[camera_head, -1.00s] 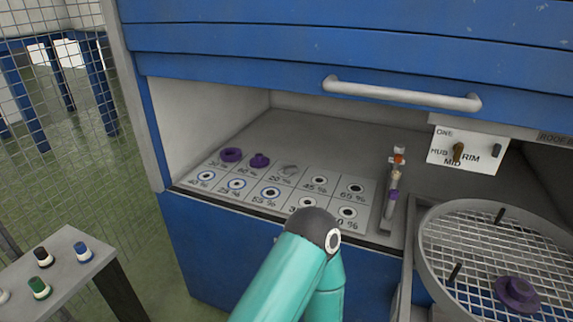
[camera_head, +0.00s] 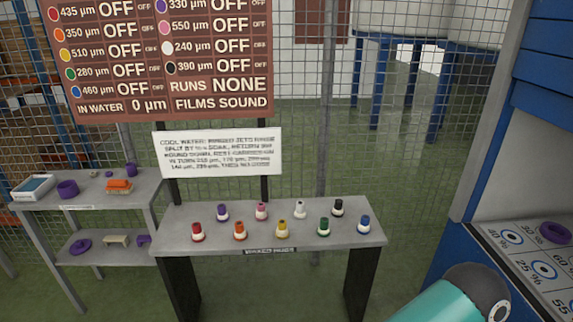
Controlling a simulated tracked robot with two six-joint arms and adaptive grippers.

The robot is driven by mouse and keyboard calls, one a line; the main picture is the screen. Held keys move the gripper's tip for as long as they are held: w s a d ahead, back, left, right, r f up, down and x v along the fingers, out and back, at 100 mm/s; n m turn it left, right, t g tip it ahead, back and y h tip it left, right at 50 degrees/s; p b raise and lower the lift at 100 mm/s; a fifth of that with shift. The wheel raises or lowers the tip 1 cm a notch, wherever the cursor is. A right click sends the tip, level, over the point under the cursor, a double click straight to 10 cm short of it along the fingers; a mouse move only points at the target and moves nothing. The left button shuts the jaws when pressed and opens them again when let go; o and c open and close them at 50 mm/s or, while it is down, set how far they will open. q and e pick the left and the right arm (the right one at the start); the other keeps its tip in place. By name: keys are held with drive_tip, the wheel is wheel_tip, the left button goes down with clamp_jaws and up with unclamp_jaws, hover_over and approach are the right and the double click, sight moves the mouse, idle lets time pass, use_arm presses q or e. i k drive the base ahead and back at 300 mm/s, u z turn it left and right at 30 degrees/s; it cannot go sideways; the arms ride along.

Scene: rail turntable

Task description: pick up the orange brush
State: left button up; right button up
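An orange block-like thing with a paler underside, which looks like the orange brush (camera_head: 119,185), lies on the upper level of the grey shelf at the left. It is small in view, so its bristles are not clear. Neither of my grippers is in view. Only a teal link of my arm with a dark joint shows at the lower right, far from the shelf.
A grey table (camera_head: 340,236) in the middle holds several coloured nozzles, including an orange one (camera_head: 240,231). The grey shelf (camera_head: 85,200) also holds a tray (camera_head: 33,187) and purple parts. A blue cabinet (camera_head: 535,130) stands right. Wire fence stands behind.

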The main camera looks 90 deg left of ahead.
sight(123, 187)
drive_tip(key=z, duration=1.05)
drive_tip(key=i, duration=0.1)
drive_tip(key=u, duration=2.05)
drive_tip(key=i, duration=0.2)
drive_tip(key=u, duration=1.55)
drive_tip(key=i, duration=0.2)
drive_tip(key=u, duration=1.3)
drive_tip(key=k, duration=0.9)
drive_tip(key=u, duration=0.2)
drive_tip(key=i, duration=0.9)
drive_tip(key=z, duration=0.25)
drive_tip(key=k, duration=0.3)
drive_tip(key=u, duration=0.05)
